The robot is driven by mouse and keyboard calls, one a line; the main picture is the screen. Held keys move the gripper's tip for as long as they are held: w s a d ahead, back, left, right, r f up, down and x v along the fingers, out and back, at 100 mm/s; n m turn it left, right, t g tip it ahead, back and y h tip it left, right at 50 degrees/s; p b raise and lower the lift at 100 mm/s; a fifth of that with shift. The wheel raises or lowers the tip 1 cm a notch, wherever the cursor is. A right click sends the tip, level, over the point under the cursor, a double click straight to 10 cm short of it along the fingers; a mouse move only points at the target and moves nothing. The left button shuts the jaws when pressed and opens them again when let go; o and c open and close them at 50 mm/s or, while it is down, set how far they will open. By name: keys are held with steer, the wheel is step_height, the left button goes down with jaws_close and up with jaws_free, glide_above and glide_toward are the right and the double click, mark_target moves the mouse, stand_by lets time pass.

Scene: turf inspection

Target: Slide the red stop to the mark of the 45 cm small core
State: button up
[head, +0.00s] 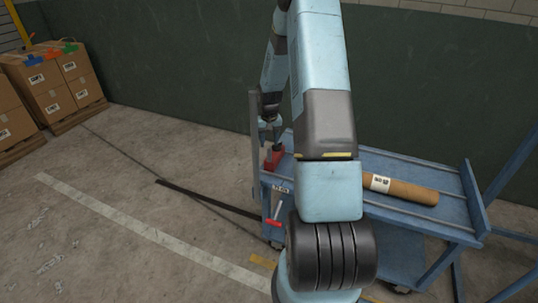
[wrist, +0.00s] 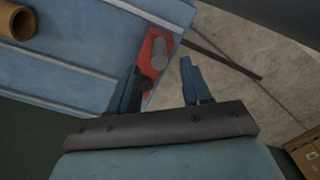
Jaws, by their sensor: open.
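The red stop (head: 273,159) sits at the left end of the blue cart top in the head view. In the wrist view the red stop (wrist: 149,82) carries a grey round knob (wrist: 160,54). My gripper (head: 270,129) is above the stop. In the wrist view my gripper (wrist: 160,66) is open, its two fingers apart with the knob between them in the picture; I cannot tell whether they reach its height. A brown core tube (head: 410,191) with a white label lies on the cart; the label is too small to read. The marks cannot be made out.
The blue cart (head: 436,218) has raised rails along its top. A small red handle (head: 273,222) hangs on its near left side. Cardboard boxes (head: 58,84) stand on pallets at the far left. A green wall (head: 180,60) is behind.

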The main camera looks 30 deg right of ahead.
mark_target(269, 154)
step_height(269, 154, down, 8)
steer(key=shift+r, duration=0.25)
steer(key=shift+c, duration=0.2)
jaws_close()
stand_by(0.4)
